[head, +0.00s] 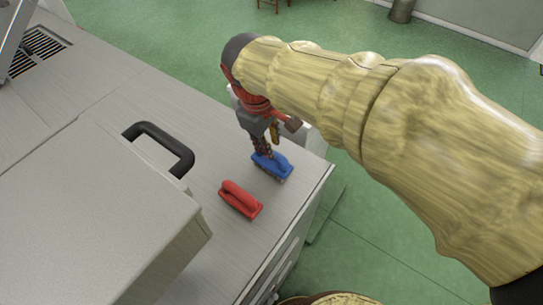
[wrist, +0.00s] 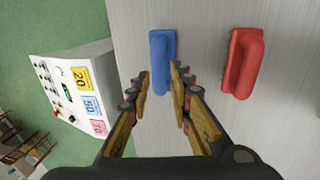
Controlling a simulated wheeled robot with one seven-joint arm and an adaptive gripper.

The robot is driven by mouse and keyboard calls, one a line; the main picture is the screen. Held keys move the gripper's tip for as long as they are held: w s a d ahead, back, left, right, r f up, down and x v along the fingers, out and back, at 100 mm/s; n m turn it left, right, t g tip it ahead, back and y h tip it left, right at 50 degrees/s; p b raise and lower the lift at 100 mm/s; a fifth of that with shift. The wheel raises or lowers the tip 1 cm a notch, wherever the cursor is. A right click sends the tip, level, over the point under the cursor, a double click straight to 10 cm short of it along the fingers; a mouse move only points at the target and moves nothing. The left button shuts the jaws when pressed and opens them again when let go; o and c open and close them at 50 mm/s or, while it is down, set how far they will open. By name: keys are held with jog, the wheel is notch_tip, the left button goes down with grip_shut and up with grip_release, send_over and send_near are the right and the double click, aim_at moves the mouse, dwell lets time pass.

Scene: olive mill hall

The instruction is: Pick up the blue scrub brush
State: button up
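The blue scrub brush (head: 279,168) lies on the grey worktop near its right edge. In the wrist view the blue brush (wrist: 162,48) points away from me, with its near end between my fingertips. My gripper (head: 263,151) is pointed down over the brush in the head view and hides part of it. In the wrist view my gripper (wrist: 160,74) is open, with one finger on each side of the brush's near end. Whether the fingers touch the brush I cannot tell.
A red brush (head: 240,198) lies beside the blue one, and shows to its right in the wrist view (wrist: 243,62). A grey machine housing (head: 95,215) with a black handle (head: 160,143) stands left. A white control panel (wrist: 70,90) is beyond the worktop edge.

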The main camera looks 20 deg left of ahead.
jog(key=shift+w+a+f+p, duration=0.1)
jog(key=shift+w+f+p, duration=0.2)
jog(key=shift+f, duration=0.8)
jog(key=shift+w+d+f+p, duration=0.15)
jog(key=shift+w+f, duration=0.1)
jog(key=shift+f, duration=0.9)
jog(key=shift+w+a+f+p, duration=0.15)
jog(key=shift+w+f+p, duration=0.15)
jog(key=shift+f, duration=0.8)
jog(key=shift+c, duration=0.6)
jog(key=c, duration=0.4)
grip_shut()
